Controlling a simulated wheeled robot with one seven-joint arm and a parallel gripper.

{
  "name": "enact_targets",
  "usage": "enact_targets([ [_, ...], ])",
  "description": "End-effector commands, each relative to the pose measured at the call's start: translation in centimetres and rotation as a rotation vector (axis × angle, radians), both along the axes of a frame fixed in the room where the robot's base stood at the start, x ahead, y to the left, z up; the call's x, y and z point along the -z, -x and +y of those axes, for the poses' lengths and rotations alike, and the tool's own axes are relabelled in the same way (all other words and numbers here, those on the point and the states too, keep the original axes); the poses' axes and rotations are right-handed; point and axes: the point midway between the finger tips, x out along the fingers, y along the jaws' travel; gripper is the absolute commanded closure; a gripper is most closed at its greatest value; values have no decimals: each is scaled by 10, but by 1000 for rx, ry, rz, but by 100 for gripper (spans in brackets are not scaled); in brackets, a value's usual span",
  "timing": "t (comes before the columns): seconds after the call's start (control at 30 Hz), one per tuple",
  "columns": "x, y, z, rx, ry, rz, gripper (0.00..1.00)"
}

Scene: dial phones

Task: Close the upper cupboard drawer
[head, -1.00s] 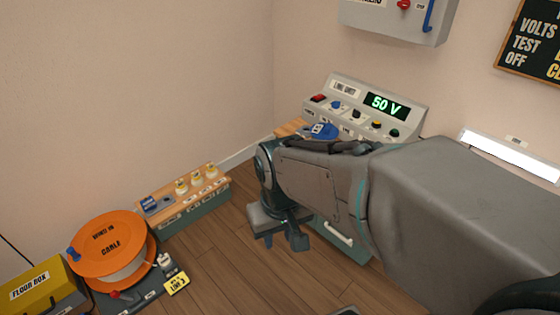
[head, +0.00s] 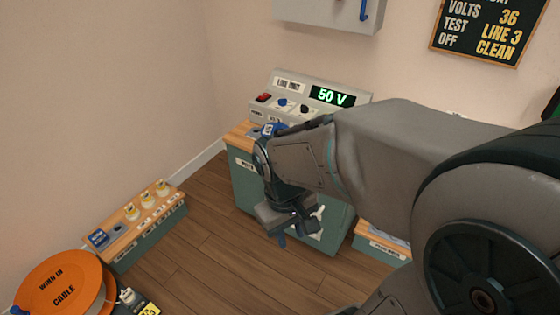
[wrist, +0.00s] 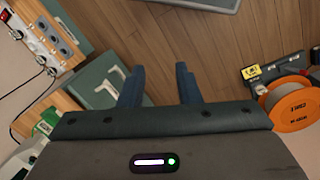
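The cupboard (head: 244,187) is green with a wooden top and stands against the back wall under the sloped console. My arm and gripper cover much of its front and top. A white handle shows beside my gripper; in the wrist view, white handles (wrist: 106,90) show on the green front at left. I cannot tell from these views how far the upper drawer stands out. My gripper (head: 297,236) points down in front of the cupboard, open and empty. In the wrist view its two blue fingers (wrist: 159,88) are apart, with floor between them.
The console (head: 293,88) reads 50 V. A low bench (head: 150,232) with several small yellow-white items stands at left, near an orange cable reel (head: 50,283). Another low bench (head: 382,240) is right of the cupboard. Wooden floor (head: 215,255) is clear between them.

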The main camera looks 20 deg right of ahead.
Motion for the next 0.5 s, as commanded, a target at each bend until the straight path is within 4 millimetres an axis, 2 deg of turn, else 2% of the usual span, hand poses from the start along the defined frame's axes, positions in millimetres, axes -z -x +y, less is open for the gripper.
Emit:
enact_targets([
  [0.1,21,-7,-11,-179,89,151,70],
  [0.5,80,-41,-55,-789,365,682,70],
])
